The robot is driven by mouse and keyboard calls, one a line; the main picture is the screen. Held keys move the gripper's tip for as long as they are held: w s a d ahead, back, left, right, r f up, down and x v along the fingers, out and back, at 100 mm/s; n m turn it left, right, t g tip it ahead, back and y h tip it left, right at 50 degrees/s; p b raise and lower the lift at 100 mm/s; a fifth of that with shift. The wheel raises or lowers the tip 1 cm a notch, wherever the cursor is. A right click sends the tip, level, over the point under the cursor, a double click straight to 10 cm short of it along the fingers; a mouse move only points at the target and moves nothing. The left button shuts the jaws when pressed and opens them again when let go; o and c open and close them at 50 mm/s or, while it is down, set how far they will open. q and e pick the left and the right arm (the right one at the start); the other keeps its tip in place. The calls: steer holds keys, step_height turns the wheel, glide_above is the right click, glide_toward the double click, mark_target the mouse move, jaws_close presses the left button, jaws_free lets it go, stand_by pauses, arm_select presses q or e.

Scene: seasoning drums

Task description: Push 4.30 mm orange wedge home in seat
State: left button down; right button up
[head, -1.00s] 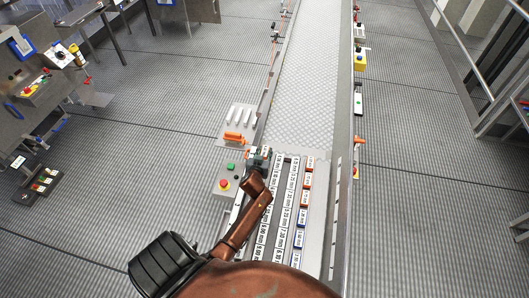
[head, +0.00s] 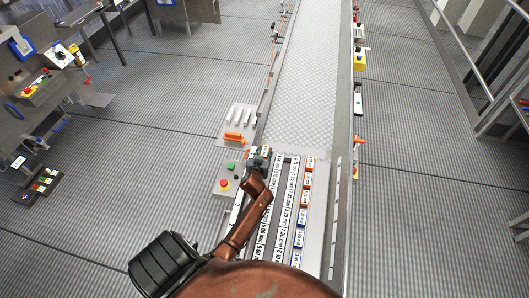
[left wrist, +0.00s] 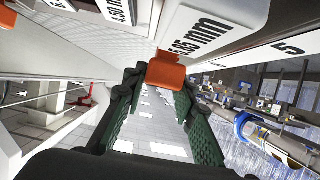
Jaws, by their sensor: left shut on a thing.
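My left gripper (head: 259,158) is at the far left end of the board of labelled strips. In the left wrist view, its green ridged fingers (left wrist: 155,105) are shut on an orange wedge (left wrist: 166,72). The wedge shows as a small orange block at the fingertips, close to a white label reading 5.85 mm (left wrist: 198,38). No size marking is readable on the wedge. The head view mostly hides it behind the gripper, and I cannot tell how deep it sits in a seat. My right gripper is in neither view.
The labelled board (head: 318,215) lies at the near end of a pale conveyor (head: 305,85). A control box with a red button (head: 225,184) stands left of the gripper. Beyond it, a light tray (head: 228,122) holds white pieces and an orange piece (head: 234,137).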

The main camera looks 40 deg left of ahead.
arm_select(q)
steer(key=shift+f+b, duration=0.4)
steer(key=shift+f, duration=0.2)
stand_by(0.5)
steer(key=c, duration=1.5)
jaws_free()
steer(key=v, duration=1.2)
